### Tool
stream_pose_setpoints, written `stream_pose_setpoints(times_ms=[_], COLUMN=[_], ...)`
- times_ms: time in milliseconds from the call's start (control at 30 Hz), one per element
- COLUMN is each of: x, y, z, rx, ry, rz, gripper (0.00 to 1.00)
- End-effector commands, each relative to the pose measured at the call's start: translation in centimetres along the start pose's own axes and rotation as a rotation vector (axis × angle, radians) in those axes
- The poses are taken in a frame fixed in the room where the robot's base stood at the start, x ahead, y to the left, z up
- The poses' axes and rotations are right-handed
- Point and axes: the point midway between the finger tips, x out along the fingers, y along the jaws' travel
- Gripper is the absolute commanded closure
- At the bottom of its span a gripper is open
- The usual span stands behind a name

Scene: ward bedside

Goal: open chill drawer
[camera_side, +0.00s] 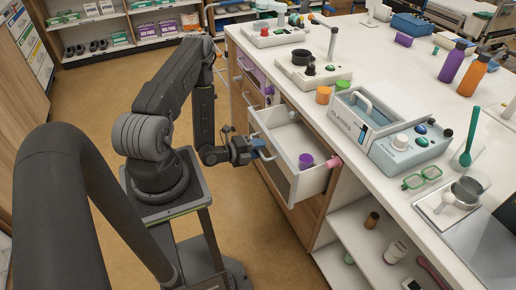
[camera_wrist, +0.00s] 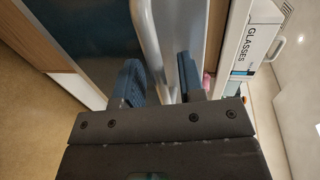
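A white-walled drawer (camera_side: 318,181) stands pulled out of the bedside counter in the side view, with a purple cup (camera_side: 305,161) inside. No label naming it as the chill drawer is readable. A pale bar handle (camera_side: 262,132) is on its front. My gripper (camera_side: 262,149) is low at this handle, in front of the drawer. In the wrist view my gripper's blue fingers (camera_wrist: 161,80) stand apart, with the grey handle bar (camera_wrist: 146,35) running between them. A dark panel (camera_wrist: 85,35) lies behind; firm contact with the bar cannot be told.
A box marked GLASSES (camera_side: 345,112) sits on the counter (camera_side: 400,190) above, with orange and green jars beside it. Purple and orange bottles (camera_side: 452,62) stand farther back. Open shelves (camera_side: 352,240) are right of the drawer. The floor (camera_side: 275,235) before it is clear.

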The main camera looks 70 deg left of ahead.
Motion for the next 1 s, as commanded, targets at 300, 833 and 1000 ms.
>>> stream_pose_setpoints(times_ms=[300,833,1000], x=[-1.1,-4.2,-4.4], y=[0.0,-6.1,-6.8], z=[0.1,0.0,0.0], rx=[-0.003,0.003,0.0], ry=[-0.003,0.001,0.001], rz=[0.0,-0.001,0.0], gripper=[0.64,0.64,0.64])
